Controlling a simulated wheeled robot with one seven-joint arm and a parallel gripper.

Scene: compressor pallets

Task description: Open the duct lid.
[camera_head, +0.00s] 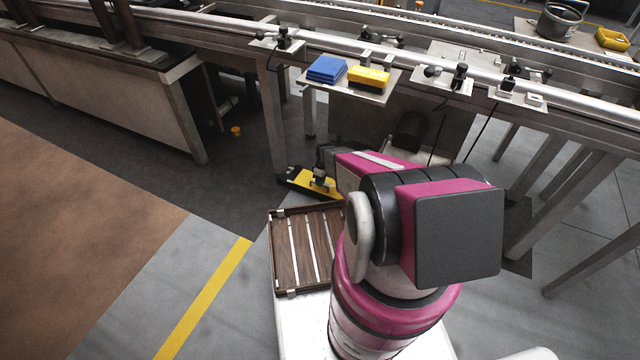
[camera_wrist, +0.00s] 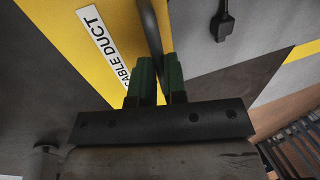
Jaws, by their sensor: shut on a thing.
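The duct lid (camera_head: 312,181) is a yellow plate with dark edges, low near the floor beyond my base in the head view. In the wrist view the yellow lid (camera_wrist: 97,62) carries a white label reading "CABLE DUCT", partly hidden by my fingers. A thin dark upright bar (camera_wrist: 150,38), which looks like the lid's handle, runs between the green fingers of my gripper (camera_wrist: 157,68). My gripper is shut on this bar. My arm hides part of the lid in the head view, and I cannot tell whether the lid is raised.
A slatted wooden tray (camera_head: 305,250) sits on my base. A conveyor frame with a shelf holding blue pads (camera_head: 327,69) and a yellow box (camera_head: 368,78) stands behind the lid. A table leg (camera_head: 272,120) stands close to the lid's left.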

